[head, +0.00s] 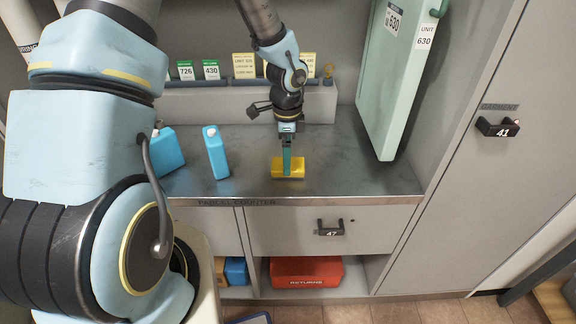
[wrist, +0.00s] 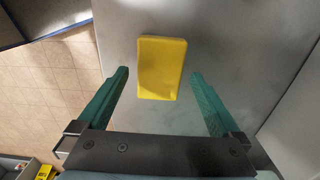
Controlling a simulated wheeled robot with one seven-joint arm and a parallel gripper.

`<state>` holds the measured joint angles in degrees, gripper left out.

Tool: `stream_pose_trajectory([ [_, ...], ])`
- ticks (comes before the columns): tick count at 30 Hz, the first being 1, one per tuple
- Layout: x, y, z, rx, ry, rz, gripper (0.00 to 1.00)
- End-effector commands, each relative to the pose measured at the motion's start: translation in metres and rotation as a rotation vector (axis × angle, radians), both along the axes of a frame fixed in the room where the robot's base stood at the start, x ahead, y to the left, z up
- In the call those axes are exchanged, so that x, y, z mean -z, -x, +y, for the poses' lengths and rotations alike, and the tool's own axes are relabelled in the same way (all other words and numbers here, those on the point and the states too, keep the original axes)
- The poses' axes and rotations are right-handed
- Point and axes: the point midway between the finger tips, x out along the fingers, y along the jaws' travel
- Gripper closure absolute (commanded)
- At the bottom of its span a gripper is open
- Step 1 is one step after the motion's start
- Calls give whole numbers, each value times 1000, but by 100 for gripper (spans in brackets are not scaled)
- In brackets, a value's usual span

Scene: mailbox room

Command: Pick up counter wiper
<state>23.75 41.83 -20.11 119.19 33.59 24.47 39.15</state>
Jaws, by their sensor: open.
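The counter wiper seems to be the yellow block (head: 297,168), lying flat on the grey parcel counter (head: 352,177) near its front edge. In the wrist view the yellow block (wrist: 162,68) shows between and slightly beyond my fingertips. My gripper (head: 287,166) points down over the block, and one finger hides part of it in the head view. In the wrist view my gripper (wrist: 160,76) is open, with a green finger on each side and a gap between each finger and the block. How far the fingertips are above the counter is hard to tell.
A blue bottle (head: 216,152) and a blue container (head: 168,150) stand left on the counter. A pale green open door (head: 394,80) bounds the right side. A ledge with several label cards (head: 243,66) runs along the back. A red returns bin (head: 306,271) sits below.

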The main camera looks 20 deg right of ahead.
Motion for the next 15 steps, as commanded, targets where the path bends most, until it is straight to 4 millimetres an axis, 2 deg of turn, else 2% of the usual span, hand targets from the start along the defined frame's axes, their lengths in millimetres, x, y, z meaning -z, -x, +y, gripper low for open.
stream_pose_trajectory([
  [6,26,1,0,0,-2,2,0],
  [15,31,0,0,0,0,0,1],
])
